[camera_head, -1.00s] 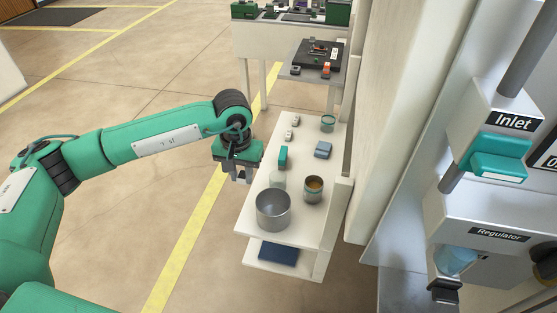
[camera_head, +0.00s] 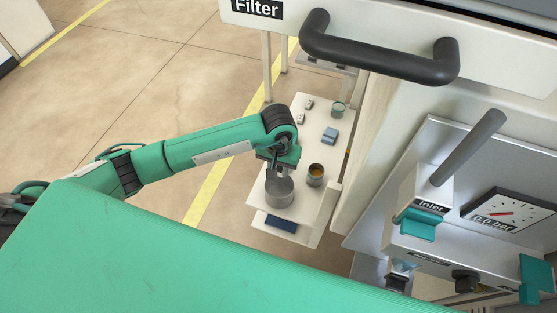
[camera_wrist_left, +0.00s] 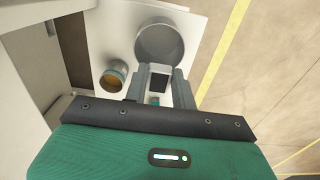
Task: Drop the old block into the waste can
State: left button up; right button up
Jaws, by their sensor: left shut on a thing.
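My left gripper (camera_head: 272,172) is shut, with its fingers pointing down at the back edge of the waste can. In the left wrist view the fingers (camera_wrist_left: 158,90) close around a small dark piece, which I take to be the old block (camera_wrist_left: 158,84); its shape is mostly hidden. The waste can (camera_head: 279,192) is a round grey metal can standing open on the white shelf. It also shows in the left wrist view (camera_wrist_left: 160,42), just beyond the fingertips. I cannot tell whether the block is fully over its opening. My right gripper is not in view.
A smaller can with brownish contents (camera_head: 315,174) stands right of the waste can. A blue-grey block (camera_head: 330,135), a green-rimmed cup (camera_head: 338,109) and small white pieces (camera_head: 304,112) sit farther back on the white shelf (camera_head: 310,215). Cabinet panels with a handle (camera_head: 380,58) stand to the right.

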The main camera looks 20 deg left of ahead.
pick_arm(q)
notch_tip(320, 180, down, 7)
jog(key=b, duration=0.2)
jog(key=shift+b, duration=0.4)
dwell(0.5)
jog(key=o, duration=1.1)
jog(key=shift+c, duration=0.2)
jog(key=shift+r, duration=0.1)
jog(key=shift+r+p, duration=1.75)
jog(key=shift+r, duration=2.15)
